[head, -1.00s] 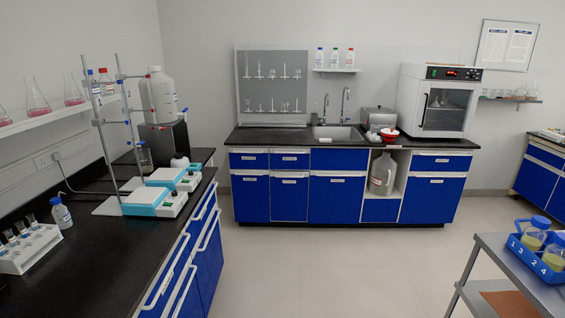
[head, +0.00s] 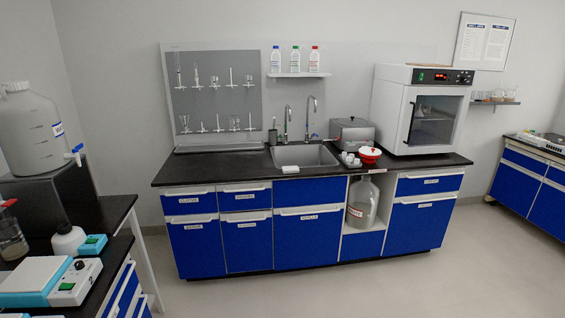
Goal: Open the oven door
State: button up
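The oven (head: 424,108) is a white box with a dark control strip and a red display on top. It stands on the right end of the black counter along the back wall. Its glass-fronted door (head: 437,120) looks shut, with a dark vertical handle (head: 410,117) on its left side. Glassware shows dimly through the glass. My gripper is not in view.
The back counter (head: 215,171) has blue cabinets, a sink (head: 303,156), a metal box (head: 352,133) and a red-and-white bowl (head: 370,154) left of the oven. A black bench with devices (head: 60,280) stands at the near left. Floor (head: 400,285) before the counter is clear.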

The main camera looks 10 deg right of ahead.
aim_at(432, 120)
jog(key=i, duration=1.8)
jog(key=i+l+z, duration=0.15)
jog(key=i, duration=0.55)
jog(key=i+z, duration=0.15)
jog(key=i, duration=0.55)
jog(key=i+l+z, duration=0.35)
jog(key=i+l, duration=0.2)
jog(key=l, duration=0.15)
